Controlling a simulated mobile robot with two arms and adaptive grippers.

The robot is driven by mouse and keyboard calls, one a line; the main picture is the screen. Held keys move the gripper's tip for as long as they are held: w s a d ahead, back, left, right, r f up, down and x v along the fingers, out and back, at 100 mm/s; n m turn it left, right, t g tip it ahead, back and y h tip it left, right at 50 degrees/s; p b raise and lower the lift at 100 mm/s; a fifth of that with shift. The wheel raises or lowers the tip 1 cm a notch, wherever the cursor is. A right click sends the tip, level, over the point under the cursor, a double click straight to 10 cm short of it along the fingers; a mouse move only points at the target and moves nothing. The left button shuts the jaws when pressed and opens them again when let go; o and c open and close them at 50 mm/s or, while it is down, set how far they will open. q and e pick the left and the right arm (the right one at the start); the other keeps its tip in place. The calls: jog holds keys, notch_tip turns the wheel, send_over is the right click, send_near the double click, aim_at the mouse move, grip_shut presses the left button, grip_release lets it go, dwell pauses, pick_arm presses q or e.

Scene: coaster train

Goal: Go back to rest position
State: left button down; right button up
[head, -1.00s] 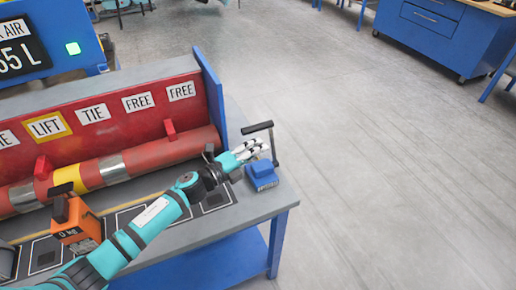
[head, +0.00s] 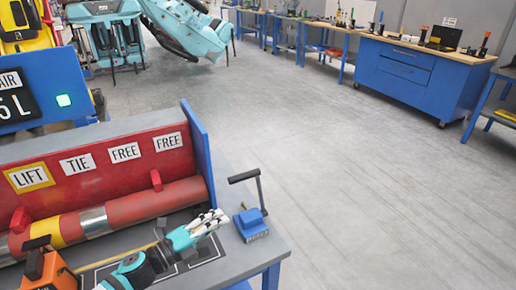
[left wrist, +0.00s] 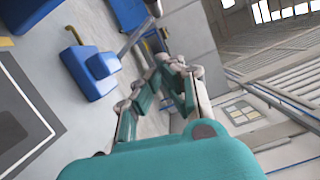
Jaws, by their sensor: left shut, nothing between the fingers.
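My left gripper (head: 207,224) is shut and empty above the right end of the grey workbench (head: 236,258) in the head view. A blue crank device (head: 251,222) with a black handle stands on the bench just right of the fingertips, apart from them in the picture. The same blue device (left wrist: 92,72) shows at the upper left of the left wrist view, beside the teal and white fingers. My right gripper is not in view.
A red panel (head: 95,158) labelled LIFT, TIE and FREE stands behind a red pipe (head: 150,203). An orange block (head: 48,275) stands at the lower left. The grey floor (head: 340,170) to the right is clear, up to a blue cabinet (head: 415,80).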

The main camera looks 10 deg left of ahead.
pick_arm(q)
jog(key=s+a+f+n+y, duration=0.1)
jog(key=s+f+n+y, duration=0.1)
jog(key=n, duration=0.4)
jog(key=s+a+f+n+g+y, duration=0.1)
jog(key=s+f+n+y, duration=0.2)
jog(key=n+y, duration=0.3)
jog(key=s+a+f+n+g+y, duration=0.1)
jog(key=s+a+f+n+y, duration=0.1)
jog(key=n, duration=0.5)
jog(key=shift+s+a+f+n+y, duration=0.1)
jog(key=shift+s+f+n+y, duration=0.2)
jog(key=shift+s+y, duration=0.35)
jog(key=shift+s+f+n+y, duration=0.1)
jog(key=shift+s+f+y, duration=0.35)
jog(key=shift+s, duration=0.35)
jog(key=s+d+f+n+g, duration=0.1)
jog(key=s+f+n+g, duration=0.2)
jog(key=s, duration=0.6)
jog(key=s+d+f+n+g, duration=0.1)
jog(key=s+n+g, duration=0.3)
jog(key=s, duration=0.5)
notch_tip(320, 180, down, 24)
jog(key=m+g, duration=0.1)
jog(key=g, duration=0.2)
jog(key=s+a+f+g, duration=0.1)
jog(key=s+a+f, duration=0.2)
jog(key=s+f, duration=1.5)
jog(key=shift+f, duration=0.3)
jog(key=shift+s, duration=0.1)
